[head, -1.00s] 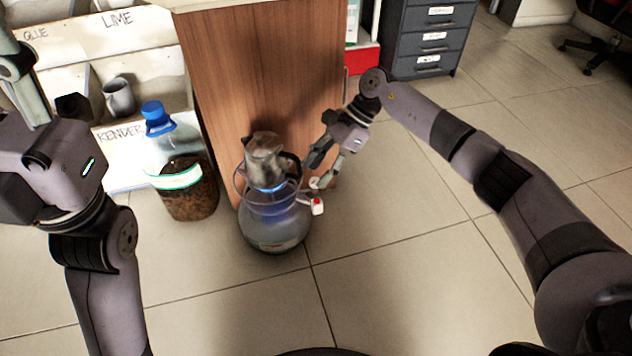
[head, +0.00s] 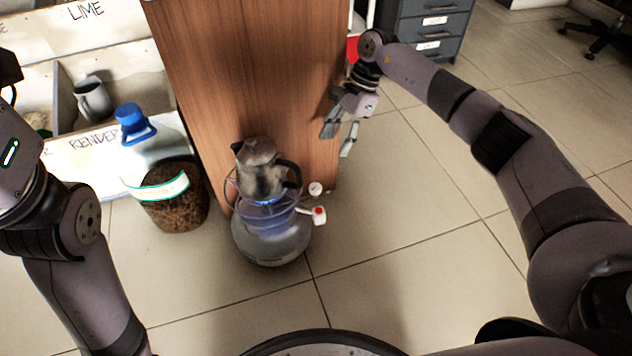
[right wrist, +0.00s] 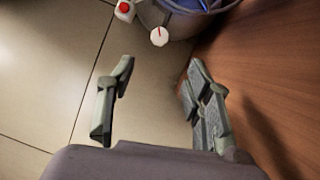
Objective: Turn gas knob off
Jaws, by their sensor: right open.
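A grey gas cylinder (head: 272,245) stands on the floor with a burner on top. A metal coffee pot (head: 262,172) sits on the burner, and a blue glow shows beneath it. The white gas knob (head: 315,188) sticks out at the burner's right side. In the right wrist view the knob (right wrist: 159,37) has a red mark and lies beyond the fingertips, touching neither. My right gripper (head: 338,141) is open and empty, above and right of the knob; its spread fingers (right wrist: 160,75) frame bare floor. My left arm is at the left edge, its fingers out of view.
A white part with a red cap (head: 319,215) sits just below the knob. A wooden panel (head: 250,70) rises close behind the cylinder. A water bottle and a brown-filled container (head: 180,208) stand to its left.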

